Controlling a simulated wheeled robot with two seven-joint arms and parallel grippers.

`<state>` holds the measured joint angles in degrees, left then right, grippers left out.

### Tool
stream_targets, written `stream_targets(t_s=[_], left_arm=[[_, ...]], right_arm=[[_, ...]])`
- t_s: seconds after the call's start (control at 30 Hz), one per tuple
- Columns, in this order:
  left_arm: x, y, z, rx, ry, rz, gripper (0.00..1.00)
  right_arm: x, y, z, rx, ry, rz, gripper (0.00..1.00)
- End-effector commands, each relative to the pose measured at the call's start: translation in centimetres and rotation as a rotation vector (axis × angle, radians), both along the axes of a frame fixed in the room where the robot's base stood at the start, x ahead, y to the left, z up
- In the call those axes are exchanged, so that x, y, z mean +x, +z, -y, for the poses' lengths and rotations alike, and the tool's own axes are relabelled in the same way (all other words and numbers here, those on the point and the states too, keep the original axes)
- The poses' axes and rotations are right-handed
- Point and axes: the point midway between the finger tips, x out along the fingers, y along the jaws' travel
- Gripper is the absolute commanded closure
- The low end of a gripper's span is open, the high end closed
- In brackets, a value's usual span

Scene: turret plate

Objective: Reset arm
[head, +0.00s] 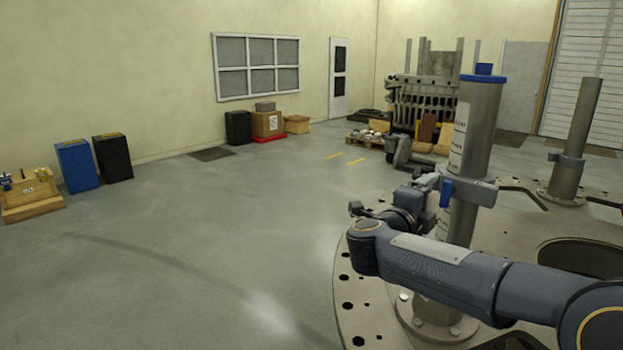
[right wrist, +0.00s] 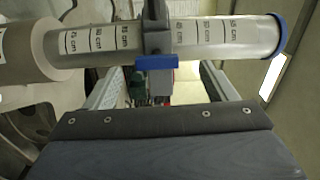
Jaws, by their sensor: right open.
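My right arm comes in from the right over the round turret plate (head: 358,300) and folds back at its elbow. My right gripper (head: 420,192) is beside the near upright post (head: 478,125), at the height of its grey clamp (head: 468,186) with a blue lever (head: 446,192). In the right wrist view the two fingers (right wrist: 160,88) stand apart, so the gripper is open. The post (right wrist: 215,38), with centimetre marks and a blue end, crosses beyond them, and the blue lever (right wrist: 157,62) shows between them. Whether the fingers touch the post I cannot tell. My left gripper is out of view.
A second post (head: 577,130) stands farther back on the plate, near a large round opening (head: 585,257). Blue (head: 76,166) and black (head: 113,157) bins stand by the left wall.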

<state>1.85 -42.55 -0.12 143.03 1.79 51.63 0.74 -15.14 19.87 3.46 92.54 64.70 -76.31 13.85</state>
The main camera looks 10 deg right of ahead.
Motion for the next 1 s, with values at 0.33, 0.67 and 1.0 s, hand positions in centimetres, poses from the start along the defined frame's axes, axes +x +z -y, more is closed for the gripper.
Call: stream_targets(t_s=[0.33, 0.67, 1.0], left_arm=[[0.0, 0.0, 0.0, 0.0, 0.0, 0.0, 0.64], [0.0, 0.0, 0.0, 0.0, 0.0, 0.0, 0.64], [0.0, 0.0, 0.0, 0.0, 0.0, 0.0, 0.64]], right_arm=[[-4.7, 1.9, -4.3, -0.334, 0.714, -0.173, 0.22], [-21.5, -12.3, -10.6, -0.653, 1.368, -0.742, 0.22], [-33.4, -21.7, -10.6, -0.688, 1.638, -1.151, 0.22]])
